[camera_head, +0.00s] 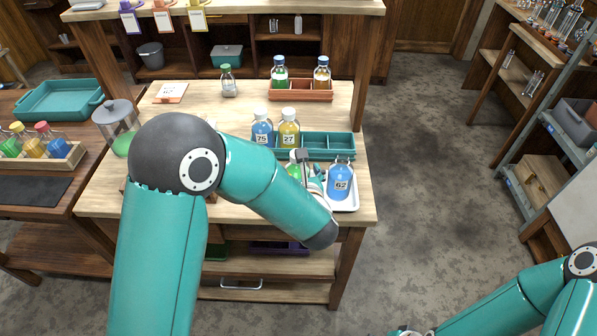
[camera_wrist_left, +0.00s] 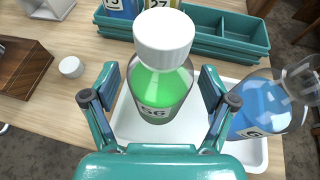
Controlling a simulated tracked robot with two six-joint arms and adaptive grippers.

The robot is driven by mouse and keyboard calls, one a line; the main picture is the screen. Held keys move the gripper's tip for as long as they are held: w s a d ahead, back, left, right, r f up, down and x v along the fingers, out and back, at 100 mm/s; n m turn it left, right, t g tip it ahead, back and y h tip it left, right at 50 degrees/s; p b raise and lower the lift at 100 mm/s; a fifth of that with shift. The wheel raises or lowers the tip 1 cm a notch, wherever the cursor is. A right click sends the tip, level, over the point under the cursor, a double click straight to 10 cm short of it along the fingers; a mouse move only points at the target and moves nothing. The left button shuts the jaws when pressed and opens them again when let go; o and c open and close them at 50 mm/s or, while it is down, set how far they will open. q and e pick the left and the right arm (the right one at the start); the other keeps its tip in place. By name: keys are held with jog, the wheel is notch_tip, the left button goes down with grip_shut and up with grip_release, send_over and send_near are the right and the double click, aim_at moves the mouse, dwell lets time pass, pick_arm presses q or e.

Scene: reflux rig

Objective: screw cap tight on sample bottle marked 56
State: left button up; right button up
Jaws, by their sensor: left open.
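The bottle marked 56 (camera_wrist_left: 158,92) holds green liquid and stands upright on a white tray (camera_wrist_left: 128,122). A white cap (camera_wrist_left: 164,36) sits on its mouth; I cannot tell how tight it is. In the head view the bottle (camera_head: 294,171) is partly hidden by my left arm and gripper. My left gripper (camera_wrist_left: 158,78) is open, with one finger on each side of the bottle's body and small gaps to it. In the head view this gripper (camera_head: 308,168) is over the tray. My right arm shows at the lower right, but its gripper is not visible.
The blue bottle marked 62 (camera_head: 341,182) stands close by on the same tray, without a visible cap. A small white cap (camera_wrist_left: 71,67) lies on the table.

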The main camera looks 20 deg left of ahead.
pick_arm(q)
jog(key=b+v, duration=0.1)
jog(key=v, duration=1.1)
jog(key=shift+f, duration=0.1)
jog(key=s+a+f+n+g, duration=0.25)
jog(key=s+f+g, duration=0.2)
jog(key=f, duration=0.35)
jog(key=s+a+f+n+g, duration=0.2)
jog(key=s+f+n+g, duration=0.25)
jog(key=f, duration=0.35)
jog(key=s+d+f+n+g+h, duration=0.4)
jog(key=s+f+n+g+h, duration=0.2)
jog(key=s+f+n, duration=0.4)
notch_tip(320, 180, down, 6)
jog(key=w+n+t+h, duration=0.2)
jog(key=n+t+h, duration=0.1)
jog(key=n, duration=1.2)
jog(key=shift+w+r+n+t+h, duration=0.2)
jog(key=shift+w+n+t+h, duration=0.1)
jog(key=shift+n+h, duration=0.15)
jog(key=shift+a+r, duration=0.1)
